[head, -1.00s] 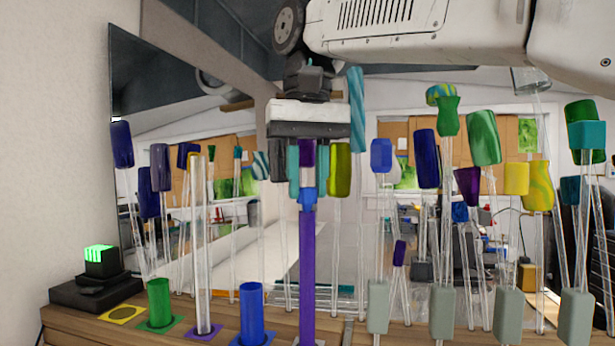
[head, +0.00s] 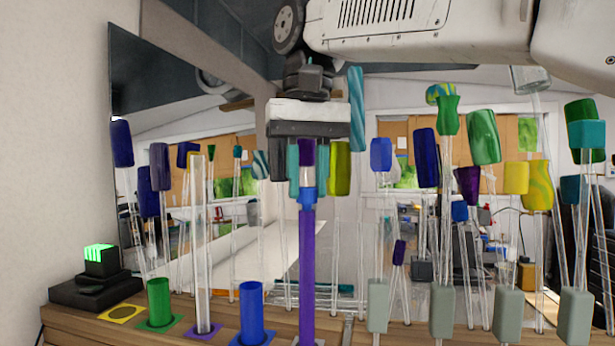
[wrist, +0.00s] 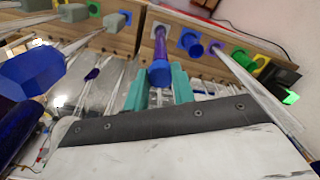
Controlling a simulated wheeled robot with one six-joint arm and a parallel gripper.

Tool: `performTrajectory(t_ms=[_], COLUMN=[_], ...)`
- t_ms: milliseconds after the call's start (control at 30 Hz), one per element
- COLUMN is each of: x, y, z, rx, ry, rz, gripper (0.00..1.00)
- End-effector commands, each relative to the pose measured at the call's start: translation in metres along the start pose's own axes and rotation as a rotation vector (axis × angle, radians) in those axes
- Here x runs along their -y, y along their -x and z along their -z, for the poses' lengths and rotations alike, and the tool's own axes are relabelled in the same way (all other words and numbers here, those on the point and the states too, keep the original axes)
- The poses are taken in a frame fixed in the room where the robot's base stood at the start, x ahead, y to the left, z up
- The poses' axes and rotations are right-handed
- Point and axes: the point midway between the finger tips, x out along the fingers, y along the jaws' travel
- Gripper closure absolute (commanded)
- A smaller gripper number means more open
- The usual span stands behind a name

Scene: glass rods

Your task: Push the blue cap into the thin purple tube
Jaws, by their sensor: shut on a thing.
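The thin purple tube (head: 307,270) stands upright at the bench's front edge. The blue cap (head: 308,194) is at the tube's top end, in line with it and looking in contact; how deep it sits I cannot tell.
A clear tube (head: 200,245), a short green tube (head: 159,303) and a short blue tube (head: 252,313) stand left of the purple tube. Several capped glass rods crowd the right, with a yellow-green block (head: 340,168) close by my fingers. A black device (head: 98,275) sits far left.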

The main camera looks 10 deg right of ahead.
Motion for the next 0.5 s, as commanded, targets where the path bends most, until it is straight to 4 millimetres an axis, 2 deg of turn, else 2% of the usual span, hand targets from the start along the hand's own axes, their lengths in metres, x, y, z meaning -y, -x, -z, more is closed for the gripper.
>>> performTrajectory(t_ms=[500], x=[0.0], y=[-0.0097], z=[0.0], rx=[-0.001], ry=[0.0], rz=[0.0], gripper=[0.96])
